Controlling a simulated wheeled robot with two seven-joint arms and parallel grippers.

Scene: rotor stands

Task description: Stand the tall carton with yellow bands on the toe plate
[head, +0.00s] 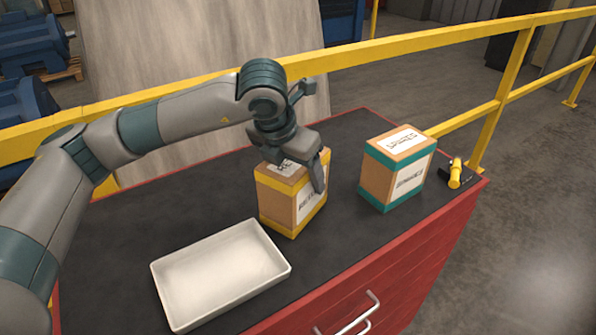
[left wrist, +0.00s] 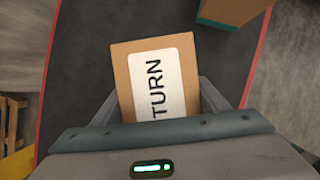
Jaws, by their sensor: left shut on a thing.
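The tall carton with yellow bands (head: 281,209) is upright on the dark top of the red cabinet, behind the tray's right end; I see no gap under it. My left gripper (head: 304,172) reaches down over it from above, shut on its upper part, with one finger on the near right side. The left wrist view shows the carton's brown top with a white label (left wrist: 158,80) between the two fingers (left wrist: 157,108). The far finger is hidden in the head view. I cannot make out a toe plate in either view. My right gripper is not in view.
A carton with teal bands (head: 378,180) stands to the right. A yellow and black tool (head: 455,174) lies at the right corner. An empty white tray (head: 219,277) lies in front. A yellow railing (head: 391,45) runs behind the cabinet (head: 400,270).

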